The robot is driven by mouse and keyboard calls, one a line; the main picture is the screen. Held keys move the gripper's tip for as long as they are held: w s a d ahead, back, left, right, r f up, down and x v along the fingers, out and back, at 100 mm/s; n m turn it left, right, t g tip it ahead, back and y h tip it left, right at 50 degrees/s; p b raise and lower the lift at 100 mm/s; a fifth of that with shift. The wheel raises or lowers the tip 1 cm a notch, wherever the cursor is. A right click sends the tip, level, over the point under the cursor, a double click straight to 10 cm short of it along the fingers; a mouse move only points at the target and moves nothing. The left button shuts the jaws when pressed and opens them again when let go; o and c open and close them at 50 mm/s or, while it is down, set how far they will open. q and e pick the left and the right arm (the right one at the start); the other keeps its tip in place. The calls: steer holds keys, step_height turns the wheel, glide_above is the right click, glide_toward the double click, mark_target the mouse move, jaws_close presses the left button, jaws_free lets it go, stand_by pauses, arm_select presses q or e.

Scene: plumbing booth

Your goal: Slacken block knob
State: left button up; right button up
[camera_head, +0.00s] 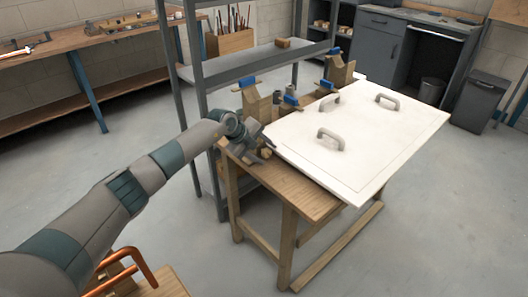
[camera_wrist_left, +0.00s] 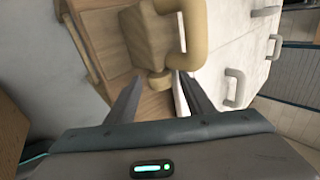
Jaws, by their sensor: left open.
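A wooden block (camera_wrist_left: 145,38) fills the upper middle of the left wrist view. A small rounded wooden knob (camera_wrist_left: 158,80) sticks out from its near side. My left gripper (camera_wrist_left: 160,80) is open, with one finger on each side of the knob; I cannot tell whether either finger touches it. In the head view my left gripper (camera_head: 260,147) is at the near-left corner of the white panel (camera_head: 385,160), above the wooden bench (camera_head: 310,204). There the gripper partly hides the knob and block. My right gripper is not in view.
The panel carries several grey handles (camera_head: 330,138) and overhangs the bench. Blocks with blue tops (camera_head: 247,82) stand along the bench's back edge. A grey metal shelf (camera_head: 255,58) stands close behind. The floor (camera_head: 430,230) at right is clear.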

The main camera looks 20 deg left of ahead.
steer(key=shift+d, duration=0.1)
arm_select(q)
steer(key=c, duration=1)
steer(key=shift+s+f+t+h, duration=0.15)
steer(key=shift+f+t+h, duration=0.25)
steer(key=shift+t, duration=0.1)
steer(key=shift+c, duration=0.2)
steer(key=shift+s+f+t+h+b, duration=0.15)
steer(key=shift+f+t+h+b, duration=0.1)
steer(key=shift+t+h+b, duration=0.95)
steer(key=shift+t+b, duration=0.35)
steer(key=shift+t, duration=0.05)
steer(key=shift+a+r+t, duration=0.1)
steer(key=shift+r+t, duration=0.05)
steer(key=shift+t, duration=0.15)
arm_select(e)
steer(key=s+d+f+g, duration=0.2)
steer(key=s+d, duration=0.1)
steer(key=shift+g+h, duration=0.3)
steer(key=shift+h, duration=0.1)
